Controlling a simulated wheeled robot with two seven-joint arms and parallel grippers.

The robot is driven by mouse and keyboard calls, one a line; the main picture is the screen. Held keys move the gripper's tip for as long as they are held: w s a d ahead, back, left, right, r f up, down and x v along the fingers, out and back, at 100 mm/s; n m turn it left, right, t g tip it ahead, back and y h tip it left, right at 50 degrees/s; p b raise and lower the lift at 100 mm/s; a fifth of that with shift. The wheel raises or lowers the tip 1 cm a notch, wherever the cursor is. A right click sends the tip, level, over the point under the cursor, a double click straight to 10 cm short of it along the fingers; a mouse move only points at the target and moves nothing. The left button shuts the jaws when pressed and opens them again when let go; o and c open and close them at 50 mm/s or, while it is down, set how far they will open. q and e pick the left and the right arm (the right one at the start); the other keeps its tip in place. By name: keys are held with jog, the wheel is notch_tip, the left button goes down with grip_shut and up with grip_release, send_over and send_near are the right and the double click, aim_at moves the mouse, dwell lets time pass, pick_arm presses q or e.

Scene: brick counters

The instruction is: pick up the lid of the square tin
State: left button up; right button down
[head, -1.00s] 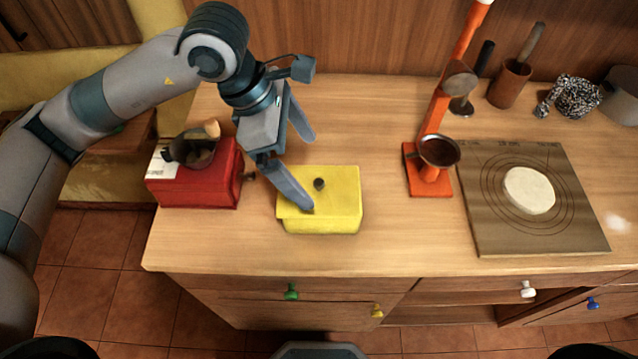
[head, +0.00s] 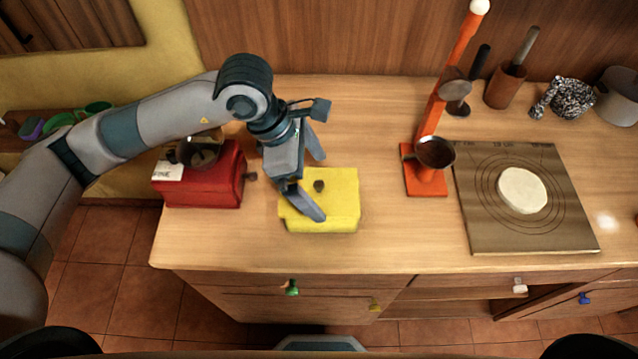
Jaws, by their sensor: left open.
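The square tin (head: 322,229) is yellow and stands on the wooden counter, left of the middle. Its yellow lid (head: 340,193) is on it, with a small dark knob (head: 319,186) at the lid's middle. My left gripper (head: 321,188) is open, its two fingers spread apart. The nearer finger is over the lid's left front part, and the farther finger is at the lid's back left. The knob shows just right of the gap between the fingers. I cannot tell whether a finger touches the lid. My right gripper is not in view.
A red grinder box (head: 205,180) stands left of the tin, close to my left arm. An orange stand (head: 425,180) with a dark cup is to the right. A board (head: 530,235) with dough (head: 522,190) lies farther right. The counter in front of the tin is clear.

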pick_arm(q)
jog(key=shift+x, duration=0.75)
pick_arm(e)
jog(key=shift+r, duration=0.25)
pick_arm(q)
jog(key=shift+c, duration=0.6)
jog(key=c, duration=0.8)
jog(key=shift+r, duration=0.15)
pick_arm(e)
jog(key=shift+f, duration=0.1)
